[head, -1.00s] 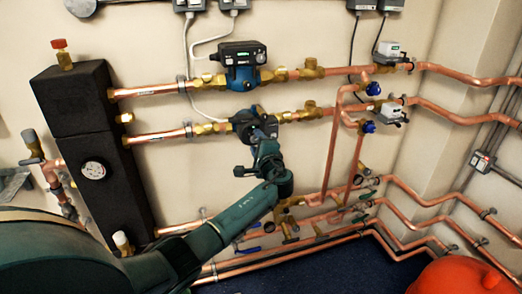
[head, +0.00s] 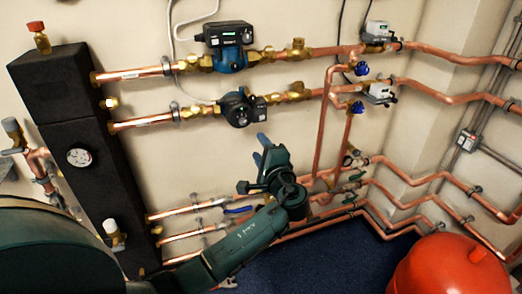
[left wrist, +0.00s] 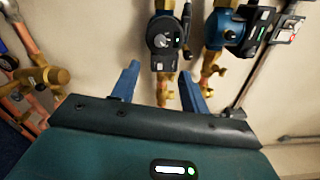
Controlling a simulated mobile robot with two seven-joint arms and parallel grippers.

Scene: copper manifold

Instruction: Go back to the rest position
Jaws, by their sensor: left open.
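My left gripper (head: 262,150) hangs in front of the wall in the head view, below the lower black pump (head: 241,108) and apart from it. Its two blue fingers are open with nothing held. In the left wrist view the open fingers (left wrist: 159,72) point toward the lower pump (left wrist: 163,38), which shows beyond and between them. My right gripper is not in view.
Copper pipes (head: 437,90) run along the wall and around the corner. An upper blue pump (head: 229,48) sits above. A tall black manifold block (head: 82,165) stands at left. A red vessel (head: 450,268) stands at lower right. Blue floor (head: 330,262) is clear beside it.

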